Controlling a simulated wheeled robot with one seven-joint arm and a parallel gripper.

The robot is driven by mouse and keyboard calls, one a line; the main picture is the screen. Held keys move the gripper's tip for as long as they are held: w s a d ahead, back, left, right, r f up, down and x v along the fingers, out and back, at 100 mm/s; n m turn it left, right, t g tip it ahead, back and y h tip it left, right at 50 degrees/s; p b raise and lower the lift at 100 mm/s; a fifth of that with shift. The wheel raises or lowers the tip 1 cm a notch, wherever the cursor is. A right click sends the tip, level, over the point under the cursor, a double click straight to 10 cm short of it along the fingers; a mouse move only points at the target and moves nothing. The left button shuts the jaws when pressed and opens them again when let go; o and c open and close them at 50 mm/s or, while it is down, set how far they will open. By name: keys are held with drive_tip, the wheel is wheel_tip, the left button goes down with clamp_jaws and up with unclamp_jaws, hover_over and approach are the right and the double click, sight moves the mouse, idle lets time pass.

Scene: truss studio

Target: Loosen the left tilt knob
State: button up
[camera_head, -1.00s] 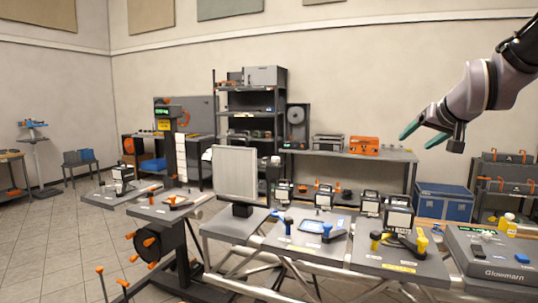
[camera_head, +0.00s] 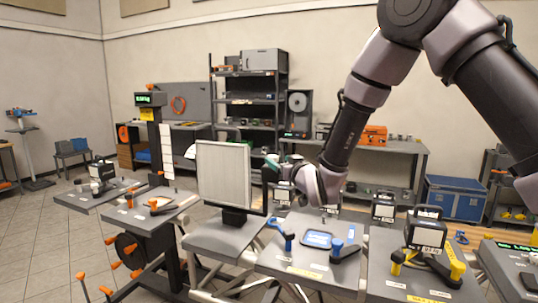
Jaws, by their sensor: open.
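A flat panel (camera_head: 222,170) with a pale ribbed face and dark rim stands upright on a dark mount (camera_head: 234,216) over a grey table. I cannot clearly make out a tilt knob. My gripper (camera_head: 271,163), with teal fingers, is at the panel's right edge, about halfway up. The jaws are open. The gripper and my wrist cover the area just right of the panel, and I cannot tell whether the fingers touch anything there.
A grey station with a blue knob (camera_head: 336,245) and a blue clamp (camera_head: 288,238) is right of the panel. Another with yellow knobs (camera_head: 456,268) is farther right. A dark shelf rack (camera_head: 249,100) stands behind. Tiled floor (camera_head: 40,250) is free at left.

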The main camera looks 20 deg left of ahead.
drive_tip(key=x, duration=0.8)
drive_tip(key=shift+w+a, duration=0.2)
drive_tip(key=shift+w, duration=0.2)
clamp_jaws()
